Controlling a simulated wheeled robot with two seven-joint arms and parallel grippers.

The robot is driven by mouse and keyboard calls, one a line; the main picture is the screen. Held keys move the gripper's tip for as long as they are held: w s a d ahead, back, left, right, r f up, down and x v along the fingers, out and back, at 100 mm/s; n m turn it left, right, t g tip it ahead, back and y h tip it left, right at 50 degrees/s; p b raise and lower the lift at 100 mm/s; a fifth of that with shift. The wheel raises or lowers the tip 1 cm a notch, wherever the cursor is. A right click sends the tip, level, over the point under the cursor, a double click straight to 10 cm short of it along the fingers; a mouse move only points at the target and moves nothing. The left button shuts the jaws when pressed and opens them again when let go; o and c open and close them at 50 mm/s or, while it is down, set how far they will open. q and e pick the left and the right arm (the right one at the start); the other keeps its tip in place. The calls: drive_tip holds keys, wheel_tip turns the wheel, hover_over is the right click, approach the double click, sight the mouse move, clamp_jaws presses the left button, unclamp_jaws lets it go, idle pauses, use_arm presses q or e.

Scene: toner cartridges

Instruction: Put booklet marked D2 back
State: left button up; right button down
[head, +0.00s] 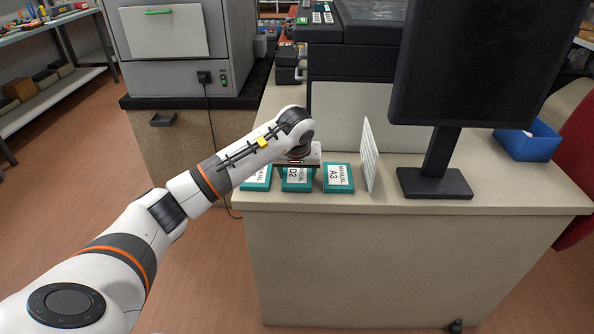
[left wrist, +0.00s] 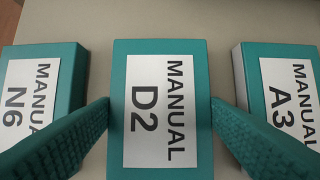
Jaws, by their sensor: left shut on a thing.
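The teal booklet marked D2 (head: 296,183) is in the middle of a row of three booklets on the counter. In the left wrist view, booklet D2 (left wrist: 160,60) lies flat between my left gripper's two teal ridged fingers (left wrist: 160,108), which are shut on its sides. My left gripper (head: 297,167) points down over it and hides its far part in the head view. Booklet N6 (left wrist: 35,62) lies to its left and booklet A3 (head: 338,178) to its right, each apart from it by a narrow gap. My right gripper does not show.
A thin white upright panel (head: 369,155) stands just right of booklet A3. A black monitor (head: 435,184) and a blue bin (head: 528,140) stand farther right. A dark machine (head: 350,60) is behind. The counter's front edge (head: 400,213) is close to the booklets.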

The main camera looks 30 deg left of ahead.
use_arm(q)
drive_tip(key=shift+f, duration=0.15)
drive_tip(key=o, duration=0.9)
drive_tip(key=shift+o, duration=0.9)
